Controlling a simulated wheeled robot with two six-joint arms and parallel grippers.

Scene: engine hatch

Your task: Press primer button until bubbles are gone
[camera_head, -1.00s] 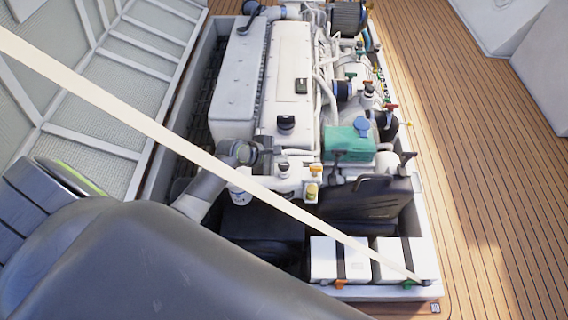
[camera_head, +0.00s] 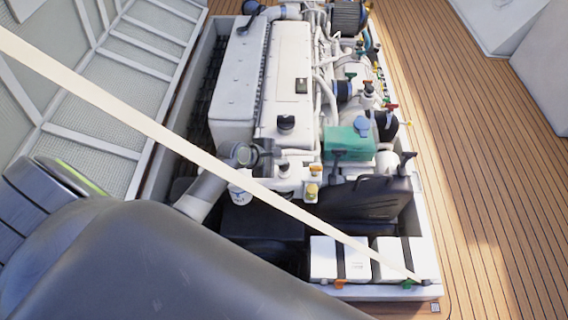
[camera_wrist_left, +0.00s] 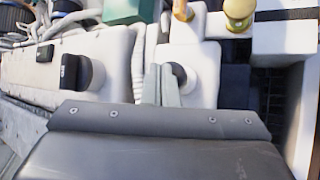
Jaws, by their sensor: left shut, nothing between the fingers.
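My left gripper (camera_head: 268,160) reaches over the engine from the left. In the left wrist view its two pale grey fingers (camera_wrist_left: 160,72) are together and empty. Their tips are close beside a dark round button (camera_wrist_left: 179,76) on a white block, partly hidden behind them; I cannot tell whether they touch it. The same small dark button (camera_head: 283,167) shows in the head view just right of the gripper. No label marks it as the primer, and no bubbles can be made out. My right gripper is not in view.
The white engine block (camera_head: 290,75) has another black cap (camera_head: 286,122). Wooden deck lies right.

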